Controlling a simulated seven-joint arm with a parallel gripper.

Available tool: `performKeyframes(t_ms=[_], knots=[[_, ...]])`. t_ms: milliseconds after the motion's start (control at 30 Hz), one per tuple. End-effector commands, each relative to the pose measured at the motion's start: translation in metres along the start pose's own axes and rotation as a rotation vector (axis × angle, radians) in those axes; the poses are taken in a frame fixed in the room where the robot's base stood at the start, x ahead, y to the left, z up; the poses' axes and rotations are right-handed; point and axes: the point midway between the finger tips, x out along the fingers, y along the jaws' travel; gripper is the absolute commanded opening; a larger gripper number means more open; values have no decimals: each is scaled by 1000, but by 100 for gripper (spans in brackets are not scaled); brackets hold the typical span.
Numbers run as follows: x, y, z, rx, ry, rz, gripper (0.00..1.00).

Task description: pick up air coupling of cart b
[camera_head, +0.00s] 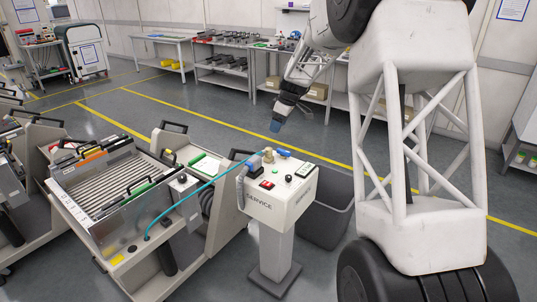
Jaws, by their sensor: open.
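A trolley (112,262) with a tray of metal feeders stands left of centre; no letter marking it as cart b is readable. A teal air hose (200,190) runs from its front panel up to the white service post (277,205). The hose ends near a small brass-coloured fitting (268,156) on top of the post, beside a blue lever (284,153). The coupling itself is too small to make out clearly. My gripper (276,125) points down above and behind the post top, apart from it. It is open, and nothing shows in it.
A grey plug with a cable (241,178) hangs on the post's left side. A dark bin (325,222) stands behind the post. Another trolley (25,225) is at the left edge. Benches with parts (225,62) line the back wall. Grey floor lies open between.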

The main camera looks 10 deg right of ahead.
Motion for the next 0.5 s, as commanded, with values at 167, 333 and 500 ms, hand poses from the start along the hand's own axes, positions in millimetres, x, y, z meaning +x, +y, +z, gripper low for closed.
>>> performKeyframes(t_ms=[167, 333, 500], knots=[[32, 39, -7, -71, 16, -16, 68], [64, 72, -11, -141, 34, -29, 68], [97, 105, -14, -210, 53, -39, 68]])
